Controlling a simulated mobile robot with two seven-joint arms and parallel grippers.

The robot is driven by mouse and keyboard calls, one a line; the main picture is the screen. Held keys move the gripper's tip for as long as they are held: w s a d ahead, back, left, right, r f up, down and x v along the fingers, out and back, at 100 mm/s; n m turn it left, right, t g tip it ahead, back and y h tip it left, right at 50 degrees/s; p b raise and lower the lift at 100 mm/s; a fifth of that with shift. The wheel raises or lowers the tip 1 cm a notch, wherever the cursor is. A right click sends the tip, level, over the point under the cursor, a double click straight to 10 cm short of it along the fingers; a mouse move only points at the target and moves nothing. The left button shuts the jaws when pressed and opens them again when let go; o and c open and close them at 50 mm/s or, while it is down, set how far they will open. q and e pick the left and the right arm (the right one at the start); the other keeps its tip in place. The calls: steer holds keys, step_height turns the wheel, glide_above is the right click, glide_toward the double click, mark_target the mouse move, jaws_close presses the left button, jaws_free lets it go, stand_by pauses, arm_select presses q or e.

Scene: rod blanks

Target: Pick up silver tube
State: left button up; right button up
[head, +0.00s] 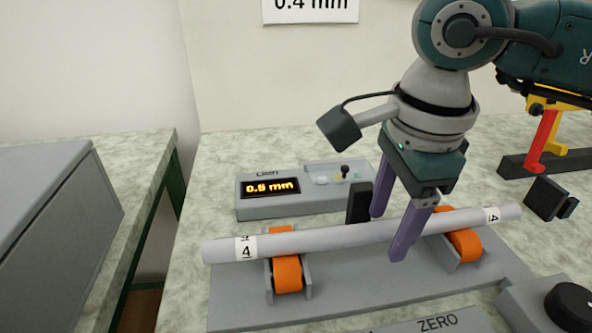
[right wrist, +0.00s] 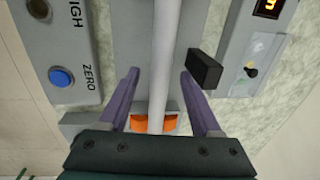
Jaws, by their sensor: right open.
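The silver tube (head: 340,236) lies across two orange rollers on a grey fixture, with white labels marked 4 near its ends. It also shows in the right wrist view (right wrist: 165,60), running lengthwise between the fingers. My right gripper (head: 391,232) is open, with its purple fingers on either side of the tube near its middle-right part. In the right wrist view the fingers (right wrist: 163,88) stand apart from the tube with a gap on each side. My left gripper is not in view.
The left orange roller (head: 287,273) and right roller (head: 464,244) support the tube. A small dark block (head: 359,203) stands behind it. A display box (head: 305,207) reading 0.6 mm or similar is at the back. A ZERO panel (head: 437,323) lies in front. A red and yellow stand (head: 546,135) is at right.

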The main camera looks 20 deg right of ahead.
jaws_close()
stand_by(0.5)
